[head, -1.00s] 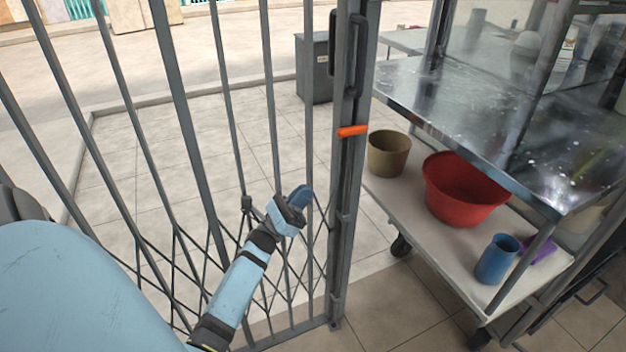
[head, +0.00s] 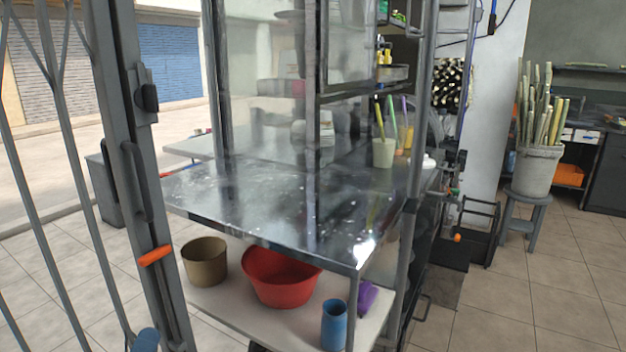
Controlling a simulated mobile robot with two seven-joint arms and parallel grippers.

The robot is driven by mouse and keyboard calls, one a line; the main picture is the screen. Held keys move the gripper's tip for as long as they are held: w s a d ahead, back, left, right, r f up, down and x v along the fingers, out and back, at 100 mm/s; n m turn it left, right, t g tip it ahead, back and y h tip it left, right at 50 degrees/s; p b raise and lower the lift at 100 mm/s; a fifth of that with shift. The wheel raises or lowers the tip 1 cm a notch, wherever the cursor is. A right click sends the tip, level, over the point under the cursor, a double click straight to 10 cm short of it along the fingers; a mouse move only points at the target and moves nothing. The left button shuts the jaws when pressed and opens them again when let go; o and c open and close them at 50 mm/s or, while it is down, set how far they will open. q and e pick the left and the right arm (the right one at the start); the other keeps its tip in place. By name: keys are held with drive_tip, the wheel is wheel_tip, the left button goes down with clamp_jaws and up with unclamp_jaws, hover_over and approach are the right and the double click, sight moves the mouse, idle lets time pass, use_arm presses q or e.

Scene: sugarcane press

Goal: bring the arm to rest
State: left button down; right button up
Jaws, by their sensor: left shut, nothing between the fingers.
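My left gripper (head: 146,340) shows only as a blue fingertip at the bottom edge, left of centre. It is shut and empty. It is in front of the foot of the grey gate post and below the orange handle (head: 155,255), apart from the handle in the picture. The rest of my left arm is out of view. My right gripper is not in view.
A grey folding gate (head: 109,100) stands at the left. A metal-topped cart (head: 250,205) fills the middle, with a brown pot (head: 204,262), red basin (head: 280,280) and blue cup (head: 334,326) on its lower shelf. Tiled floor (head: 520,290) lies open at the right.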

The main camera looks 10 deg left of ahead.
use_arm(q)
drive_tip(key=s+d+r+n+g+h, duration=0.15)
drive_tip(key=s+d+n+g, duration=0.4)
drive_tip(key=d+n, duration=0.7)
drive_tip(key=s+d+r+n+g+h, duration=0.1)
drive_tip(key=s+d+r+n+g, duration=0.1)
drive_tip(key=s+d+n, duration=0.85)
drive_tip(key=s+a+r+n+g+y+p, duration=0.1)
drive_tip(key=a+r+g+y+p, duration=0.4)
drive_tip(key=p, duration=3.1)
drive_tip(key=shift+s+a+r+n+g+y+p, duration=0.35)
drive_tip(key=shift+a+n+g+y, duration=0.2)
drive_tip(key=shift+a+g, duration=0.4)
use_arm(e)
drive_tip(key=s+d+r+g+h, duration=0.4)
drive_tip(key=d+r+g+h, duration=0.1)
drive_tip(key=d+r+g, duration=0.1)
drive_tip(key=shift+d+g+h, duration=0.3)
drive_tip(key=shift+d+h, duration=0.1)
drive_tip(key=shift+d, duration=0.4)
